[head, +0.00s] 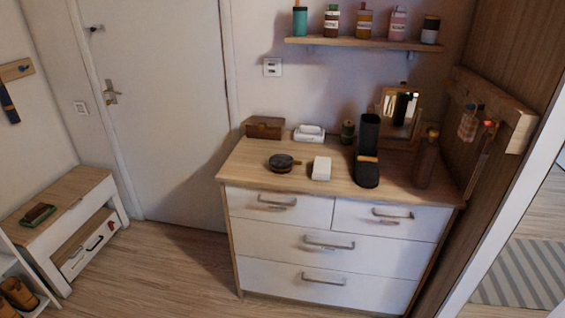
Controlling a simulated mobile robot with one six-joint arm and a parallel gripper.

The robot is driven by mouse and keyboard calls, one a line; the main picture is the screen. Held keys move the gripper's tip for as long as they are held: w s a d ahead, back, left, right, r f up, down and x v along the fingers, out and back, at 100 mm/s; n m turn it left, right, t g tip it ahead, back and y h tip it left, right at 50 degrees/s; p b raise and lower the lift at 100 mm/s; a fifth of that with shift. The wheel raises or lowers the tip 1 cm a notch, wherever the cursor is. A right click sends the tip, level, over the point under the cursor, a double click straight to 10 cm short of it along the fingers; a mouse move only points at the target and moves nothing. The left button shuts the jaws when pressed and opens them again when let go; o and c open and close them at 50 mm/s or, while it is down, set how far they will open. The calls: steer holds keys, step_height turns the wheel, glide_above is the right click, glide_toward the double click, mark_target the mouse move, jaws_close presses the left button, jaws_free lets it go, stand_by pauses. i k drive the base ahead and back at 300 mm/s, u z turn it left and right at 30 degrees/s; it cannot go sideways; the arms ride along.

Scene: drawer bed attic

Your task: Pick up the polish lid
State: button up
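A dark round tin-like object (281,162) lies on the wooden top of the dresser (250,178), left of a small white block. A small brownish tip sticks out at its right side. It looks like the shoe polish, but I cannot tell at this size whether it is the polish lid alone or a lid on a tin. My gripper is not in view.
The white block (321,168) and a tall black holder (367,150) stand right of the round object. A brown box (264,127), a white dish (309,133) and a mirror (399,108) stand behind. A shelf (379,43) hangs above. Floor (185,255) is clear left of the dresser.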

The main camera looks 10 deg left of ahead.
mark_target(280, 161)
steer(key=u, duration=0.05)
steer(key=i, duration=0.95)
steer(key=u, duration=0.2)
steer(key=k, duration=0.2)
steer(key=u, duration=2.95)
